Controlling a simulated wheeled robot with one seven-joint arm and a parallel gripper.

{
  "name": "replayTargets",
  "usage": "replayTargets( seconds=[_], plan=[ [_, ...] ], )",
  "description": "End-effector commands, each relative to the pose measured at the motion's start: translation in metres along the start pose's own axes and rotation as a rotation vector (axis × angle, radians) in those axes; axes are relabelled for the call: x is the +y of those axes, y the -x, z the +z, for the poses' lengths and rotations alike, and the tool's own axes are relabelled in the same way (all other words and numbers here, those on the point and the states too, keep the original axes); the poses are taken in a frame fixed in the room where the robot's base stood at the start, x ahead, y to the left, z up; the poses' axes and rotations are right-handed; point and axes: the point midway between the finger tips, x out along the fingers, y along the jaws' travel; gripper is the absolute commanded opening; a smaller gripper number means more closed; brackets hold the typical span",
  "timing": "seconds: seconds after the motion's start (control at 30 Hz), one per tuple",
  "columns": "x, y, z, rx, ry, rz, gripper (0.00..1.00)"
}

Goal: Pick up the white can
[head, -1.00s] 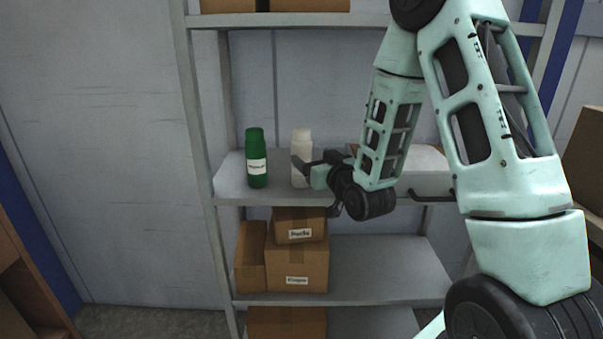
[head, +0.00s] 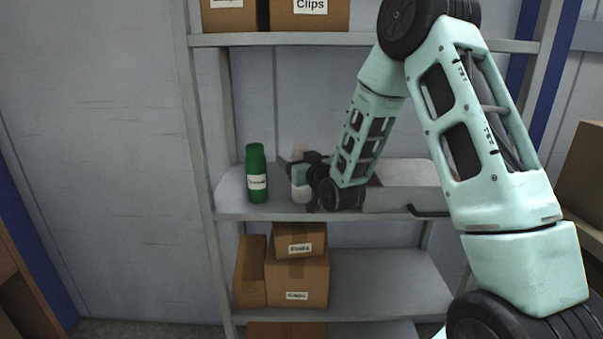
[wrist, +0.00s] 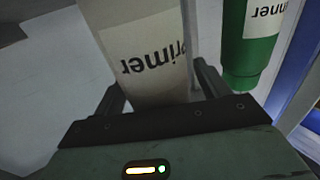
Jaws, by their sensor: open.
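The white can (wrist: 150,60) shows large in the wrist view, upside down in the picture, with a label ending in "rimer". It stands between the two fingers of my open gripper (wrist: 158,92), close to the palm. In the head view the white can (head: 301,194) stands on the middle shelf, and my gripper (head: 298,166) hides much of its middle. I cannot tell whether either finger touches it.
A green can (head: 257,180) stands just left of the white can and close beside a finger in the wrist view (wrist: 250,45). A grey drawer box (head: 400,197) is to the right on the same shelf (head: 235,207). Cardboard boxes (head: 297,280) sit below.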

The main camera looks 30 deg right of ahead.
Motion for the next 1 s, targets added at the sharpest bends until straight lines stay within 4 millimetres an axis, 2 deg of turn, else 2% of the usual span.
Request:
replayTargets(
  seconds=[0.1, 0.13, 0.3, 0.33, 0.37, 0.73, 0.87, 1.0],
  plan=[
    [0.000, 0.000, 0.001, 0.000, 0.000, 0.000, 0.75],
    [0.000, 0.000, 0.001, 0.000, 0.000, 0.000, 0.72],
    [0.000, 0.001, 0.001, 0.000, 0.000, 0.000, 0.25],
    [0.000, 0.001, 0.001, 0.000, 0.000, 0.000, 0.16],
    [0.000, 0.001, 0.001, 0.000, 0.000, 0.000, 0.13],
    [0.000, 0.000, -0.007, 0.004, 0.001, 0.000, 0.13],
    [0.000, 0.000, -0.020, 0.006, 0.002, 0.000, 0.13],
    [0.000, 0.000, -0.044, 0.009, 0.001, 0.000, 0.13]
  ],
)
